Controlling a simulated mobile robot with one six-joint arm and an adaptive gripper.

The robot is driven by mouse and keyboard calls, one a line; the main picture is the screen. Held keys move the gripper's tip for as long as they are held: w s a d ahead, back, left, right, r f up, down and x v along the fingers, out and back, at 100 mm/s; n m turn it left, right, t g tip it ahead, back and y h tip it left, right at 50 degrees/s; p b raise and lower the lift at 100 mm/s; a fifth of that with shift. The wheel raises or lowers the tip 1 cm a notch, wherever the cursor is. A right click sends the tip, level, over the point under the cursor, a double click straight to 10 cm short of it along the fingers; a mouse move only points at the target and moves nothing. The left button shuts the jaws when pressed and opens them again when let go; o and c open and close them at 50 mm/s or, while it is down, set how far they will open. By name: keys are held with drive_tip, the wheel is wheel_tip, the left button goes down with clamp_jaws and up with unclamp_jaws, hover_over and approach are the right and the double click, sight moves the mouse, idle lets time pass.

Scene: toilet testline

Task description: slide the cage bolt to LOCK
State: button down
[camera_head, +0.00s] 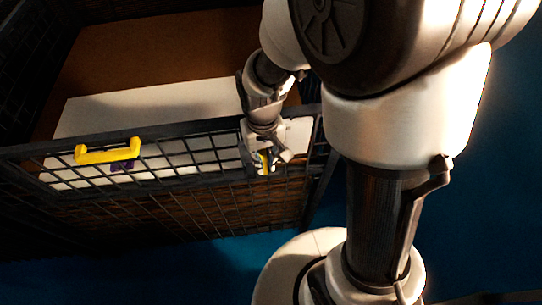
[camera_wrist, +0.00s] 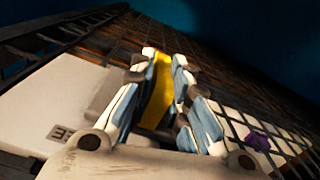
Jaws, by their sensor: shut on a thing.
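The dark mesh cage (camera_head: 200,148) fills the left and middle of the head view. My gripper (camera_head: 264,168) is at the upper front of the cage, near its right corner. It is shut on a yellow piece, the cage bolt's handle (camera_head: 265,160) by its place and colour. In the wrist view the yellow bolt handle (camera_wrist: 158,92) stands as a strip between the two fingers of my gripper (camera_wrist: 164,62). The fingers hide its sides. The bolt's rod and any LOCK mark cannot be made out.
A white panel (camera_head: 150,110) and brown boards lie inside. Blue floor (camera_head: 450,220) is clear at right.

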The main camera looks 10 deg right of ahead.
drive_tip(key=shift+a, duration=0.1)
drive_tip(key=c, duration=1.6)
unclamp_jaws()
drive_tip(key=shift+a, duration=0.3)
drive_tip(key=shift+o, duration=0.2)
drive_tip(key=shift+d, duration=0.1)
wheel_tip(320, 180, up, 12)
drive_tip(key=s+d+f+m+t+b, duration=0.1)
drive_tip(key=s+d+t+b, duration=0.3)
drive_tip(key=s+b, duration=0.5)
drive_tip(key=s+d+f, duration=0.1)
drive_tip(key=s+d, duration=0.1)
drive_tip(key=s, duration=0.2)
drive_tip(key=shift+f+t+b, duration=0.15)
drive_tip(key=shift+t+b, duration=0.15)
